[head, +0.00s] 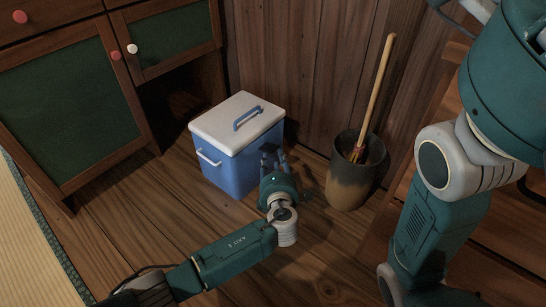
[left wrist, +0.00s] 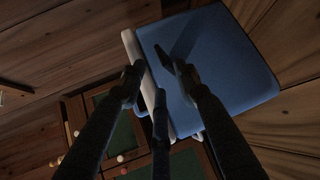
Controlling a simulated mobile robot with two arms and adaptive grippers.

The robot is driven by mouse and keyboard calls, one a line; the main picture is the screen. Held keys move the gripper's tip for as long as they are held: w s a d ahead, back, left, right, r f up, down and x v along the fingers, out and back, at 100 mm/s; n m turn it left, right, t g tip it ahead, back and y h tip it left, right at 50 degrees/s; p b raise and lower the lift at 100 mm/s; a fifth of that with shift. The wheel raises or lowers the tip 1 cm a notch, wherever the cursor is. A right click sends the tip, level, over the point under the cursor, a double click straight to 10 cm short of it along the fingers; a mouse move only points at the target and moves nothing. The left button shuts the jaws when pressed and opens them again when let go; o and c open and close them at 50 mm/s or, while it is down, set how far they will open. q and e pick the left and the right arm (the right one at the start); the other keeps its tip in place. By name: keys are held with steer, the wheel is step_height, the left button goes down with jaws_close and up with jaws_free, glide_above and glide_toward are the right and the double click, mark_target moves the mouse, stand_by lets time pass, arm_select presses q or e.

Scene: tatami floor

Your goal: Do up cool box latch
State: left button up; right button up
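The cool box (head: 230,172) is blue and stands upright on the wooden floor, with its white lid (head: 240,128) down on top. My left gripper (head: 273,154) is at the box's right-hand side, just below the lid. In the left wrist view its dark fingers (left wrist: 160,78) are apart, with the blue wall (left wrist: 225,65) and white lid edge (left wrist: 133,48) beyond them. I cannot make out the latch or any contact. My right gripper is out of view.
A dark pot (head: 349,185) holding a wooden-handled tool (head: 378,85) stands right of the box. A cabinet (head: 65,100) with green panels is on the left, and a wooden wall (head: 300,60) is behind. Floor in front of the box is free to the left (head: 130,215).

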mark_target(273, 151)
arm_select(q)
steer(key=b+x, duration=0.1)
steer(key=x, duration=0.1)
steer(key=b+x, duration=0.1)
steer(key=x, duration=0.1)
steer(key=b+x, duration=0.2)
steer(key=shift+s+f, duration=0.1)
steer(key=shift+f, duration=0.2)
steer(key=shift+w, duration=0.55)
steer(key=shift+r, duration=0.1)
jaws_close()
